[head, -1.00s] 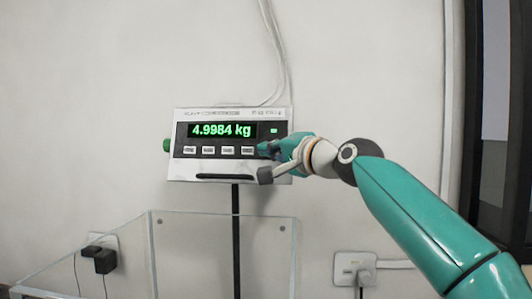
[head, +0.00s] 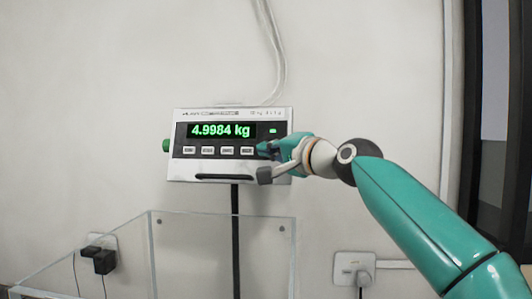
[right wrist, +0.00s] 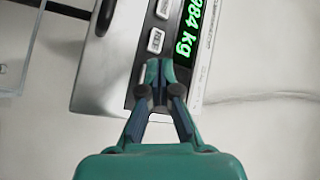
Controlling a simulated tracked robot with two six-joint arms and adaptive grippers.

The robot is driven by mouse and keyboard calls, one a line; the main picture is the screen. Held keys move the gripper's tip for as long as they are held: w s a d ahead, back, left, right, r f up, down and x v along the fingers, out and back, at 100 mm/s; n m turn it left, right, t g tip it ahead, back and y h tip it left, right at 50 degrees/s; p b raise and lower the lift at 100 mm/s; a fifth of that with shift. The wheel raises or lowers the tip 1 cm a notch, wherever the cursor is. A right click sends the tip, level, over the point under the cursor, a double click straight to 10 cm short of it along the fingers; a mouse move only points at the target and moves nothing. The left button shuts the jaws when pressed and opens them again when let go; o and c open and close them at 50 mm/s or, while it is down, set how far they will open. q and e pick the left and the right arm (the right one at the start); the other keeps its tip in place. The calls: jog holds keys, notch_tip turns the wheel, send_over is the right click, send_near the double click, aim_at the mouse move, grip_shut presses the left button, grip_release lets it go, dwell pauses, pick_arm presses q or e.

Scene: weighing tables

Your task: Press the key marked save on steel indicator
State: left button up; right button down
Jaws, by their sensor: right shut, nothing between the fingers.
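The steel indicator (head: 235,112) stands on a dark post against the wall, its green display (head: 221,130) reading 4.9984 kg. A row of several light keys (head: 207,150) lies below the display; their markings are too small to read. My right gripper (head: 262,148) is shut and empty, its tips at the right end of the key row. In the right wrist view the gripper (right wrist: 154,75) covers part of the indicator's face (right wrist: 181,62), and one light key (right wrist: 156,41) shows just beyond the tips. I cannot tell whether the tips touch a key. My left gripper is not in view.
A clear-walled box (head: 200,225) stands below the indicator. Wall sockets with plugs sit at the lower left (head: 98,255) and lower right (head: 354,268). A cable (head: 278,60) runs up the wall, and a dark frame (head: 490,130) stands at the right.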

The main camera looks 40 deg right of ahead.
jog(key=shift+w+d, duration=0.1)
jog(key=shift+w+d, duration=0.2)
jog(key=shift+w+d+f, duration=0.15)
jog(key=shift+w+d, duration=0.05)
jog(key=shift+d, duration=0.05)
dwell(0.8)
dwell(0.3)
jog(key=shift+s+a+r, duration=0.2)
jog(key=shift+s+a, duration=0.3)
jog(key=shift+a, duration=0.1)
jog(key=s+a+p, duration=0.1)
jog(key=a, duration=0.1)
jog(key=s+a+r+p, duration=0.1)
jog(key=s, duration=0.1)
jog(key=shift+a+r, duration=0.2)
jog(key=shift+a, duration=0.15)
